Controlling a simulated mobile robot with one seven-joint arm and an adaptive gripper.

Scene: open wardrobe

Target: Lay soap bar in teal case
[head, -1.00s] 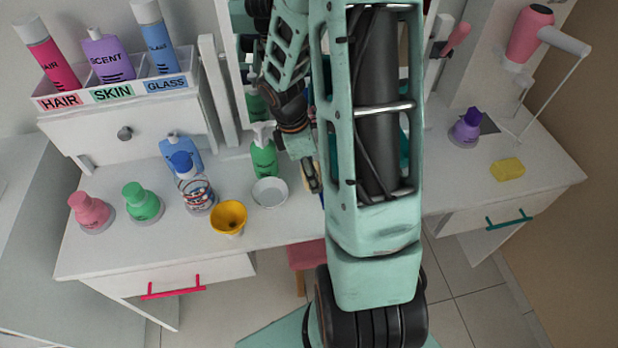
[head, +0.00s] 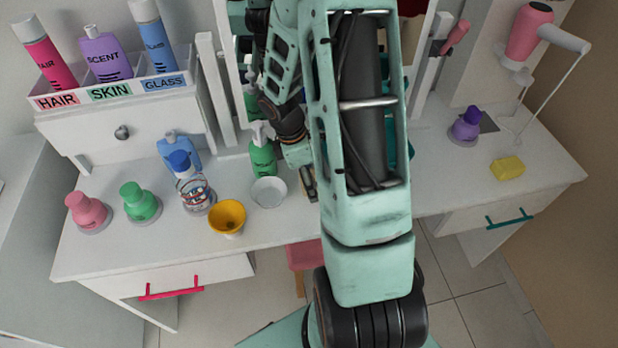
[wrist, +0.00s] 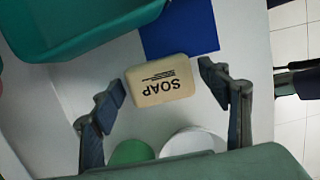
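The soap bar (wrist: 160,88) is a cream block marked SOAP, lying on the white tabletop in the wrist view, partly beside a blue patch. My gripper (wrist: 161,79) is open, with one finger on each side of the soap and a visible gap to both. In the head view my arm hides most of the gripper and the soap. The teal case (wrist: 100,42) is at the upper left of the wrist view, cut off by the frame. Only a sliver of teal shows behind my arm in the head view.
A green pump bottle (head: 262,158) and a white dish (head: 268,192) stand just left of my gripper. A yellow cup (head: 227,216) and several bottles stand farther left.

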